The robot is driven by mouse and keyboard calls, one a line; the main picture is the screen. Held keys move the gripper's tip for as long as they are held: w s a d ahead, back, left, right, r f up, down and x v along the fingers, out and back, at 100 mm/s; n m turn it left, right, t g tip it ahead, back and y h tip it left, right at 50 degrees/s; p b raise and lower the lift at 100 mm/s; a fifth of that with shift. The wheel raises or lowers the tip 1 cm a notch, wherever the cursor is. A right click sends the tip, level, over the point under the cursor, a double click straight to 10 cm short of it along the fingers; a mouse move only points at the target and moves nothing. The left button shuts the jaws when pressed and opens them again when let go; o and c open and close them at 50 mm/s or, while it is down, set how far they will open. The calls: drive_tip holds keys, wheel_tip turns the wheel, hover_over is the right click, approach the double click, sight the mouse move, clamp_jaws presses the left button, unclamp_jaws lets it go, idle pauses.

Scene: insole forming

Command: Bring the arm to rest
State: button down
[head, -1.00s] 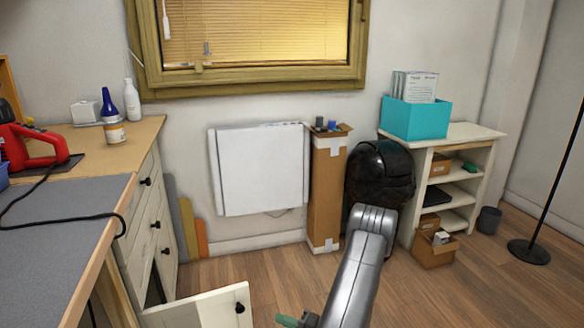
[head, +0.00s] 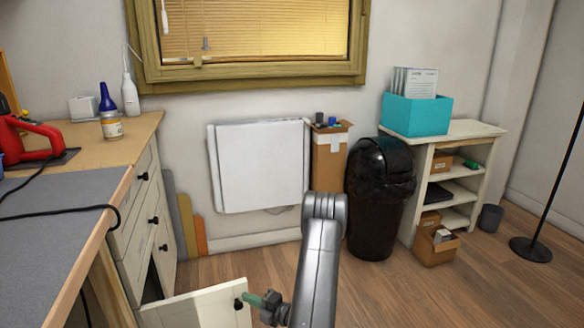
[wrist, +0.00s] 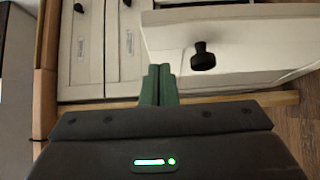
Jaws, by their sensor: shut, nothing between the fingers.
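My gripper (head: 262,299) has green fingers and shows low in the head view, right beside the black knob of an open white cabinet door (head: 196,309). In the wrist view my gripper's fingers (wrist: 159,84) are closed together with nothing between them. The black knob (wrist: 203,56) is to the right of the fingertips there, apart from them in the picture. My grey arm rises in front of the window wall and bends down to the gripper.
A workbench with drawers (head: 133,225) stands on the left. A black bin (head: 378,200), a tall cardboard box (head: 328,160) and a white shelf unit (head: 470,132) stand at the back.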

idle(0.4)
drive_tip(key=s+p+v, duration=0.1)
drive_tip(key=p+v, duration=0.1)
drive_tip(key=v, duration=1)
drive_tip(key=w+d+b+x, duration=0.1)
drive_tip(key=b+x, duration=0.1)
drive_tip(key=x, duration=1.1)
drive_tip(key=s+d+m+t+h, duration=0.1)
drive_tip(key=s+m+t+h, duration=0.15)
drive_tip(key=s, duration=0.65)
drive_tip(key=s+d+f+n+y, duration=0.1)
drive_tip(key=s+d+n, duration=0.3)
drive_tip(key=d+n, duration=0.2)
drive_tip(key=shift+s+d+g+y+p, duration=0.3)
drive_tip(key=shift+s+d+g+y, duration=0.1)
drive_tip(key=shift+d, duration=0.65)
